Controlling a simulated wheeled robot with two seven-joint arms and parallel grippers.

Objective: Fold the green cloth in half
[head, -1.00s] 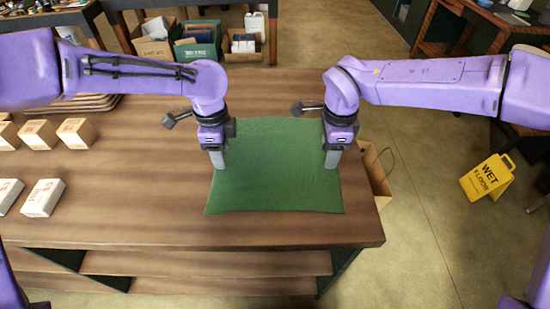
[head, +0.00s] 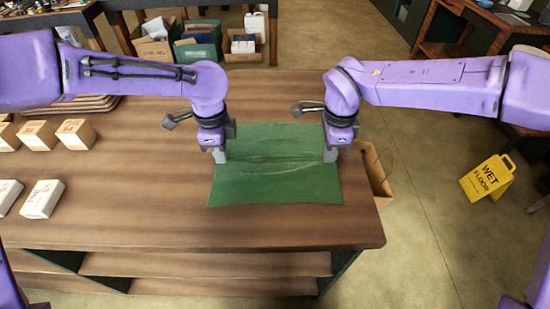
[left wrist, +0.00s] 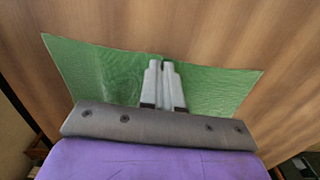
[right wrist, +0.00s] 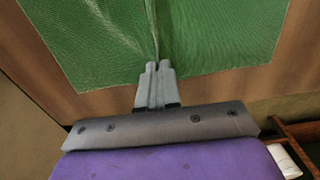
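The green cloth (head: 280,190) lies on the wooden table, with a raised crease running across its middle between my two grippers. My left gripper (head: 219,157) is at the cloth's left edge. In the left wrist view its fingers (left wrist: 163,68) are closed together on the cloth (left wrist: 100,75). My right gripper (head: 331,156) is at the cloth's right edge. In the right wrist view its fingers (right wrist: 156,70) are closed together, with a pinched fold of the cloth (right wrist: 220,35) running out from between the tips.
The wooden table (head: 140,190) is bare in front of and left of the cloth. A paper bag (head: 377,172) stands beyond the right edge. A yellow wet-floor sign (head: 488,178) is on the floor.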

